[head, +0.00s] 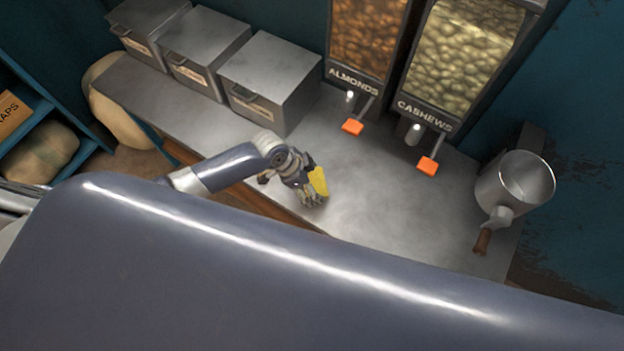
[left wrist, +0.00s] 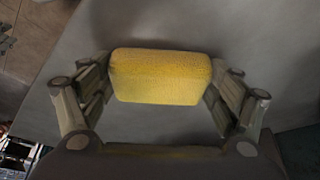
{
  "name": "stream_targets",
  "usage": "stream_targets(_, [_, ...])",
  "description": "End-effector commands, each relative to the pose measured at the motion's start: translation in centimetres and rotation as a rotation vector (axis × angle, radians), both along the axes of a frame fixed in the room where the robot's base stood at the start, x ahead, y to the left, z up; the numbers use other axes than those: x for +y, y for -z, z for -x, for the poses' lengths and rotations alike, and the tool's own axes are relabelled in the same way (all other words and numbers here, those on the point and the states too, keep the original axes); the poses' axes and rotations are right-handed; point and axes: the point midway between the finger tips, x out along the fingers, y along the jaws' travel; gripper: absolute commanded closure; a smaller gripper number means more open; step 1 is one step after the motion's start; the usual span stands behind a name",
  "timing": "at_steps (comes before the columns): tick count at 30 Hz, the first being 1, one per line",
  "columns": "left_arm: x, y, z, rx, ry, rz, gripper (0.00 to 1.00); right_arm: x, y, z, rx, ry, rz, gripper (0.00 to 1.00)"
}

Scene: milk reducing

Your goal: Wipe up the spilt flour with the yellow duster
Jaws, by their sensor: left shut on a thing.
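The yellow duster (head: 319,182) is a small yellow block over the grey metal counter (head: 420,215). My left gripper (head: 308,187) is shut on it near the counter's front edge. In the left wrist view the duster (left wrist: 160,77) sits between the two fingers of my left gripper (left wrist: 158,85), which press on its ends. I cannot tell whether the duster touches the counter. No clear patch of flour stands out; the counter top looks grey with faint lighter areas. My right gripper is not in view.
Metal bins (head: 268,82) stand at the back left. An almond dispenser (head: 364,40) and a cashew dispenser (head: 462,70) with orange levers stand at the back. The middle of the counter is clear.

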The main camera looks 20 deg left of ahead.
Motion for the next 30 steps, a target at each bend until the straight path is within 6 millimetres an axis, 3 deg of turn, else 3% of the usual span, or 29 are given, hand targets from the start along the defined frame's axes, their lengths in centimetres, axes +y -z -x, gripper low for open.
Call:
stream_targets(3, [0.0, -2.4, -0.1, -0.004, -0.002, -0.001, 0.40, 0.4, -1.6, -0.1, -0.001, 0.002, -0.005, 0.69])
stream_targets(21, [-0.3, -7.6, -0.3, -0.001, -0.017, 0.000, 0.40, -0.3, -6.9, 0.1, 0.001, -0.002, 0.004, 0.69])
stream_targets(30, [-0.3, -8.1, -0.3, 0.000, -0.020, 0.000, 0.40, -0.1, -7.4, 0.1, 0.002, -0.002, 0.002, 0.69])
